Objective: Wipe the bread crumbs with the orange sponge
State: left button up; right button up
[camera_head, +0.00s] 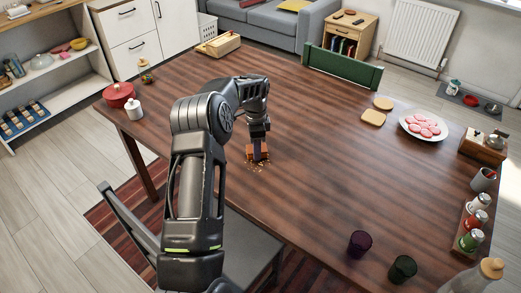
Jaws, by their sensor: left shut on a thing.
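The orange sponge (250,153) is on the wooden table in the middle of the head view, partly hidden by my gripper. My left gripper (257,153) reaches down from above and is shut on the sponge. Bread crumbs (258,163) lie scattered on the table right at the sponge's near side. Some crumbs may be hidden under the sponge and gripper. My right gripper is not in view.
The wooden table (310,130) is clear around the sponge. Bread slices (374,117) and a plate of pink slices (423,126) lie to the right. A purple cup (359,244) and a dark green cup (402,269) stand near the front edge. A red pot (119,95) stands left.

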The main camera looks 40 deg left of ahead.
aim_at(242, 152)
pick_arm(q)
jog(key=shift+a, duration=0.7)
jog(key=shift+a+f, duration=0.1)
jog(key=shift+a, duration=1.75)
jog(key=shift+s, duration=0.9)
jog(key=shift+d, duration=0.1)
